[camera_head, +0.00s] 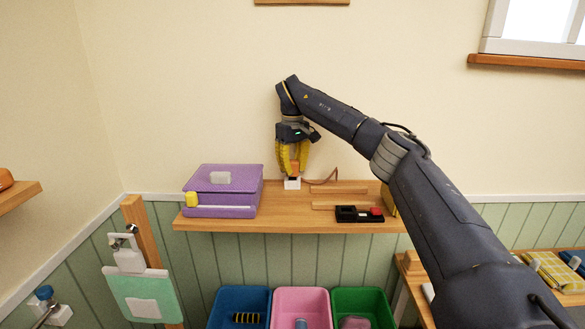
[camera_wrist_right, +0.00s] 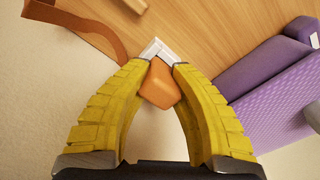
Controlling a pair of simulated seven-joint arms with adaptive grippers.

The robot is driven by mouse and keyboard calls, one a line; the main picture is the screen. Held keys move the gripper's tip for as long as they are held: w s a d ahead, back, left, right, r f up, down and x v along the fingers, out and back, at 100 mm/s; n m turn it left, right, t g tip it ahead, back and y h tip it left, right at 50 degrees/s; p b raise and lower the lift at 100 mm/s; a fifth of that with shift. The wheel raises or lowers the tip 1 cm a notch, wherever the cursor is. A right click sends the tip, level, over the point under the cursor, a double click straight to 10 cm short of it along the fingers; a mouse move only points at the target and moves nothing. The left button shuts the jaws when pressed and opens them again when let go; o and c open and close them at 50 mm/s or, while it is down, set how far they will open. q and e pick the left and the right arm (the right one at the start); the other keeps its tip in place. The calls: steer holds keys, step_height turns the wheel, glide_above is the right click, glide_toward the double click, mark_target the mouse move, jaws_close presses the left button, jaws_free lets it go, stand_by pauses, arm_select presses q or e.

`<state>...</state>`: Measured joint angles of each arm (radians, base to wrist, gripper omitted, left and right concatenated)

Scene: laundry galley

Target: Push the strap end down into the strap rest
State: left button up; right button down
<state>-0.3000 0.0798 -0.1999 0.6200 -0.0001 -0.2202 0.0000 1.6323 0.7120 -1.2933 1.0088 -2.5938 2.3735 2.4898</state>
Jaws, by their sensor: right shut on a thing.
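My right gripper (camera_head: 292,172) points down over the shelf, its yellow fingers shut on the orange strap end (camera_wrist_right: 161,85). The strap end also shows between the fingers in the head view (camera_head: 295,167). The white strap rest (camera_head: 292,184) stands on the shelf directly below the fingertips. In the wrist view part of the rest (camera_wrist_right: 156,50) shows just beyond the strap end; whether the end sits inside it is hidden. A brown strap (camera_head: 325,179) curves to the right of the rest; in the wrist view it (camera_wrist_right: 98,28) passes behind a finger. My left gripper is not in view.
A purple box (camera_head: 223,192) stands left of the rest on the wooden shelf (camera_head: 270,223). Wooden strips (camera_head: 338,190) and a black tray (camera_head: 350,215) with a red piece lie to the right. Blue, pink and green bins (camera_head: 301,293) stand below.

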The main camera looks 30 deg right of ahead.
steer(key=shift+f, duration=0.5)
steer(key=c, duration=1.1)
jaws_free()
steer(key=shift+c, duration=0.2)
